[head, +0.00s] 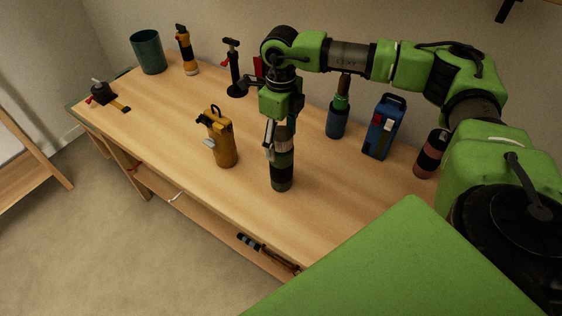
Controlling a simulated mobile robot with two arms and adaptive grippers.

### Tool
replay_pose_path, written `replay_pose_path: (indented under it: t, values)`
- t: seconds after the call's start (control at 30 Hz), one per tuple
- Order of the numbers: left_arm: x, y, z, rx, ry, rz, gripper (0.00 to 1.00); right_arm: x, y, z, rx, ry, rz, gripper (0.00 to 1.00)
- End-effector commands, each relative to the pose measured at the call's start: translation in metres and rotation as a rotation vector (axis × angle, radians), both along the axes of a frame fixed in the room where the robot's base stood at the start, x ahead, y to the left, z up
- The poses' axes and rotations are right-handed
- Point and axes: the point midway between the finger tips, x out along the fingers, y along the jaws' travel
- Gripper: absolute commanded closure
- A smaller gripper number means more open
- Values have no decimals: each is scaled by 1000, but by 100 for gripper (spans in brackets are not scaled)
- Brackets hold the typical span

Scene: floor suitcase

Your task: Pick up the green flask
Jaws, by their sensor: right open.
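A dark green flask (282,173) with black bands stands upright near the front middle of the wooden table. My right gripper (276,148) reaches in from the right and points down at the flask's upper part. It is open, with a grey finger showing on the left side of the flask's top. The gripper hides the flask's top, and I cannot tell whether the fingers touch it. My left gripper is not in view.
A yellow canister (221,143) stands just left of the flask on the table (300,222). Behind and right are a blue-green bottle (336,122), a blue carton (382,130) and a dark red bottle (430,155). A black stand (234,72), yellow flashlight (186,52) and teal cup (149,54) stand farther left.

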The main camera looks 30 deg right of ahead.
Motion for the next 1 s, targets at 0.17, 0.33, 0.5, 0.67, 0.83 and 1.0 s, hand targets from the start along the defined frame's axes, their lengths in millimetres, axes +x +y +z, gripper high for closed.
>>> replay_pose_path:
  t: [0.17,0.33,0.5,0.67,0.83,1.0]
  values:
    - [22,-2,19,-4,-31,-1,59,5,-5,-20,-2,4,-2,33]
    - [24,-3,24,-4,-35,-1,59,5,-5,-44,-1,3,0,33]
    - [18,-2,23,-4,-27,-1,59,6,-5,-50,0,-1,-1,33]
    - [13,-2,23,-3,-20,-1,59,6,-5,-50,-1,0,-1,44]
    - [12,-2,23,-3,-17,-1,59,6,-5,-49,0,0,-1,88]
    - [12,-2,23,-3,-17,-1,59,7,-5,-48,0,-2,-1,100]
